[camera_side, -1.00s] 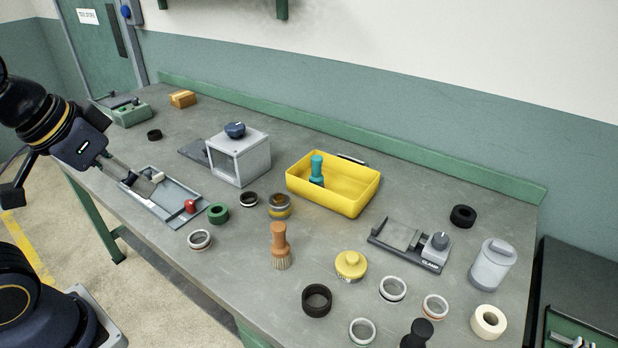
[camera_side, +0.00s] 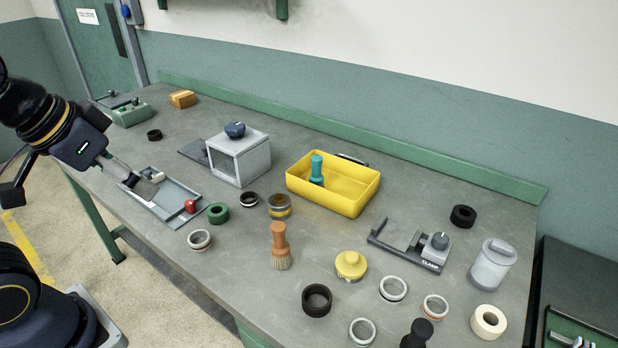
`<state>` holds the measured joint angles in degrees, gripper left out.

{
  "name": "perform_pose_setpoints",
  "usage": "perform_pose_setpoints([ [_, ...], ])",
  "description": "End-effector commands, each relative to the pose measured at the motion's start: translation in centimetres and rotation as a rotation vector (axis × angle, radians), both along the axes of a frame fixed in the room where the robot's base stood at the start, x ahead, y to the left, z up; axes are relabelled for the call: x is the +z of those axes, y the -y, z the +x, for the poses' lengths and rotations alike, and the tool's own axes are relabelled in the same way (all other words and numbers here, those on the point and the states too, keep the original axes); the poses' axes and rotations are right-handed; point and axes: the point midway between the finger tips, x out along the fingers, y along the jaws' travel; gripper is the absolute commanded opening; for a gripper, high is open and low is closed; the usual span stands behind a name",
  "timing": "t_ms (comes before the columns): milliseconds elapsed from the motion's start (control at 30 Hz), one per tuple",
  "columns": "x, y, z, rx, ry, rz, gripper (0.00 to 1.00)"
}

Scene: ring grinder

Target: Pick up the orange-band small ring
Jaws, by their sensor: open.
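A small pale ring with an orange-red band (camera_side: 435,307) lies flat on the bench at the lower right, between another pale ring and a cream ring. A similar ring with a faint reddish band (camera_side: 200,240) lies at the front left, below the green ring. My gripper (camera_side: 143,183) is at the left, over the grey tray, far from the ring at the lower right. It is open. A flat grey piece shows at its fingertips; I cannot tell whether it touches them.
A grey tray (camera_side: 165,214) lies under my gripper. Pale rings (camera_side: 393,289) (camera_side: 362,331) lie near the front right.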

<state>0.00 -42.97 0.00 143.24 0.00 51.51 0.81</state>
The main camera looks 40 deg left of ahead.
Motion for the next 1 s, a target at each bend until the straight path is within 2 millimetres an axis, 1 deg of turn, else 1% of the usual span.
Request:
perform_pose_setpoints([
  [33,0.2,0.0,0.2,-0.022,0.010,0.010,0.78],
  [67,1.1,0.1,0.7,-0.041,0.037,0.020,0.78],
  [100,2.5,0.2,1.7,-0.067,0.078,0.035,0.78],
  [133,3.6,0.3,2.5,-0.088,0.100,0.047,0.78],
  [167,4.6,0.6,3.5,-0.116,0.115,0.059,0.78],
  [200,5.9,1.3,5.2,-0.162,0.133,0.076,0.78],
  [267,7.5,2.7,7.8,-0.239,0.152,0.098,0.78],
  [300,8.2,3.9,9.6,-0.292,0.158,0.109,0.78],
  [367,9.0,6.0,12.4,-0.375,0.166,0.122,0.78],
  [400,9.3,7.7,14.2,-0.432,0.167,0.128,0.78],
  [467,9.2,10.7,17.0,-0.521,0.166,0.133,0.78],
  [500,8.8,12.9,18.8,-0.582,0.163,0.134,0.78],
  [567,7.7,16.6,21.1,-0.673,0.152,0.129,0.78],
  [600,6.6,19.2,22.5,-0.729,0.143,0.122,0.78],
  [667,4.5,23.0,24.0,-0.808,0.123,0.110,0.78],
  [700,2.9,25.5,24.6,-0.856,0.106,0.098,0.78],
  [767,0.2,28.9,25.1,-0.917,0.075,0.083,0.78],
  [800,-1.6,30.9,25.1,-0.948,0.052,0.071,0.78],
  [833,-2.9,32.2,24.9,-0.968,0.033,0.063,0.78],
  [867,-4.2,33.3,24.7,-0.988,0.015,0.057,0.78],
  [900,-5.9,34.5,24.2,-1.009,-0.012,0.051,0.78],
  [1000,-9.1,36.2,22.9,-1.048,-0.071,0.047,0.78],
])
